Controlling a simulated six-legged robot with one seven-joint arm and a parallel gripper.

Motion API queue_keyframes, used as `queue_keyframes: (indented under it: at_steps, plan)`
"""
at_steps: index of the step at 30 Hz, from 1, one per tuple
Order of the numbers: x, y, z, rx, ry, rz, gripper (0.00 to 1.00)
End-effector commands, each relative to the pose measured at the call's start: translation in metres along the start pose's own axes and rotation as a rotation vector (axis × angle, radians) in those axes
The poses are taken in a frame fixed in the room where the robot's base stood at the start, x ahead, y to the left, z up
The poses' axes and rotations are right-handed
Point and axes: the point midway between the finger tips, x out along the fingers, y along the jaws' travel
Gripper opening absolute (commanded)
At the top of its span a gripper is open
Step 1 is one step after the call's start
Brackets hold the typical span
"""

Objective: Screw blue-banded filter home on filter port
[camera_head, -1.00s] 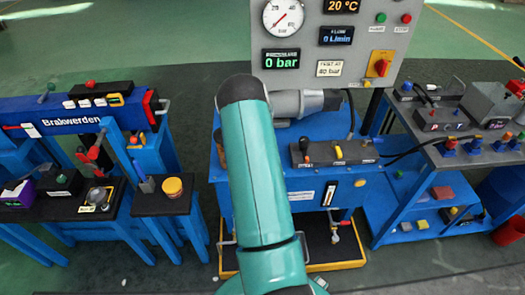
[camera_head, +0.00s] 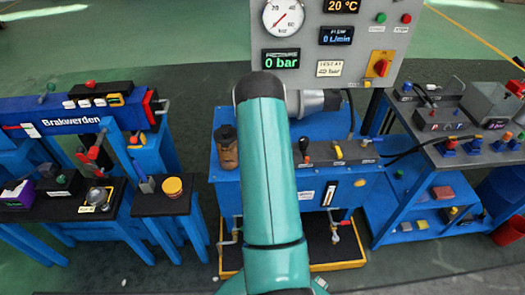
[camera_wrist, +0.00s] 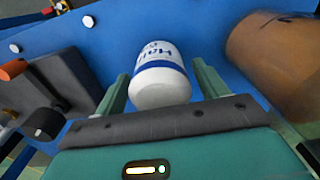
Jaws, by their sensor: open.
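The blue-banded filter (camera_wrist: 160,75) is a white canister with blue lettering and a blue band, in the middle of the wrist view. My gripper (camera_wrist: 160,82) is open, with one green finger on each side of the filter. A narrow gap shows beside the filter, so the fingers do not appear to grip it. The filter port is not visible; whether the filter sits on it cannot be told. In the head view my teal arm hides the gripper and the filter, over the blue bench (camera_head: 325,190).
A brown cylinder (camera_wrist: 285,60) stands close on the right in the wrist view; it also shows left of my arm (camera_head: 227,147). A dark valve block (camera_wrist: 45,90) is on the left. The gauge panel (camera_head: 330,60) rises behind the bench. Side tables stand left and right.

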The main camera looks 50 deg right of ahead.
Motion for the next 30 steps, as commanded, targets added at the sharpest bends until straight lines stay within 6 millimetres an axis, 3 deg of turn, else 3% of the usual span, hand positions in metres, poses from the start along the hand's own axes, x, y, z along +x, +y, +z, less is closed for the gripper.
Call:
queue_keyframes:
  at_steps: [7, 15, 19, 27, 30]
  plan:
    - [0.0000, 0.0000, 0.0001, 0.003, 0.000, 0.000, 0.72]
    - [-0.0004, 0.0001, -0.0002, 0.005, 0.001, 0.000, 0.23]
    - [-0.0002, 0.0000, -0.0001, 0.076, 0.000, 0.001, 0.22]
    - [0.0003, 0.0000, 0.0002, 0.425, 0.000, 0.001, 0.22]
    - [0.0003, 0.0006, 0.0002, 0.460, 0.000, 0.001, 0.22]
